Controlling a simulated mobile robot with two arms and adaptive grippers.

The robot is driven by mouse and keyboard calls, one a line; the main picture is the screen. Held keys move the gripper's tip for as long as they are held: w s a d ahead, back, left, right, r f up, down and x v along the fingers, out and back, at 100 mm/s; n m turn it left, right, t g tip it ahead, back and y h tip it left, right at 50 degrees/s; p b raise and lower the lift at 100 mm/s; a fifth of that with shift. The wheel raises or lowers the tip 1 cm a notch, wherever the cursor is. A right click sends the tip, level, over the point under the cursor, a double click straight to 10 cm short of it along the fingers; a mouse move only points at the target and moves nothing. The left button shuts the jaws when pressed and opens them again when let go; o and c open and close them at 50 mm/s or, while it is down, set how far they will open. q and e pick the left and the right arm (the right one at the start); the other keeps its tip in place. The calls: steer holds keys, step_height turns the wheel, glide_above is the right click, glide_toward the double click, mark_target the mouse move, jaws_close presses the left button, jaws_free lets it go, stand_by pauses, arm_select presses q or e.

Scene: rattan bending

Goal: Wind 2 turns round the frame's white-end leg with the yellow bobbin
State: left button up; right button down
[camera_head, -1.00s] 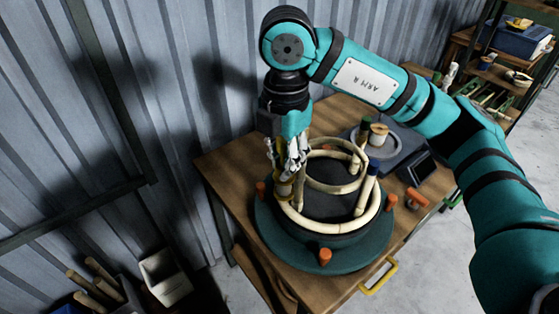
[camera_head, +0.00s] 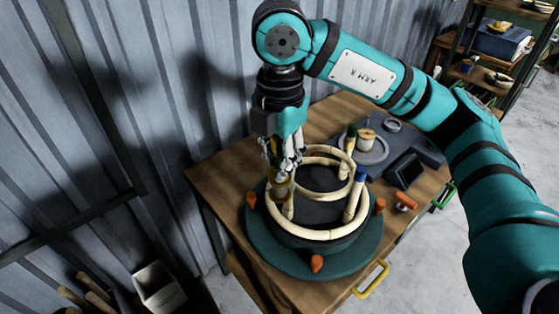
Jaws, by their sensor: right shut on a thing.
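The round rattan frame (camera_head: 276,228) stands on a dark teal turntable (camera_head: 345,268) with orange clamps. A blue-end leg (camera_head: 354,200) rises at its right and a green-end leg (camera_head: 348,146) at the back. A third pale leg (camera_head: 288,208) is at the left; its upper end is hidden by my gripper, so no white end shows. My right gripper (camera_head: 281,167) points down at the frame's left side, shut on the yellow bobbin (camera_head: 281,186), which is mostly covered by the fingers. The bobbin is close beside this leg; I cannot tell whether they touch. My left gripper is not in view.
A pale spool (camera_head: 366,141) stands on a grey round holder (camera_head: 374,156) at the table's back right, near a dark box (camera_head: 405,170). An orange-handled tool (camera_head: 406,201) lies at the right edge. The corrugated wall is close on the left. Free wood (camera_head: 232,178) shows at the left.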

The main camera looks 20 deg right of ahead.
step_height(320, 180, up, 8)
steer(key=p, duration=0.5)
steer(key=shift+r+p, duration=0.1)
steer(key=shift+p, duration=0.25)
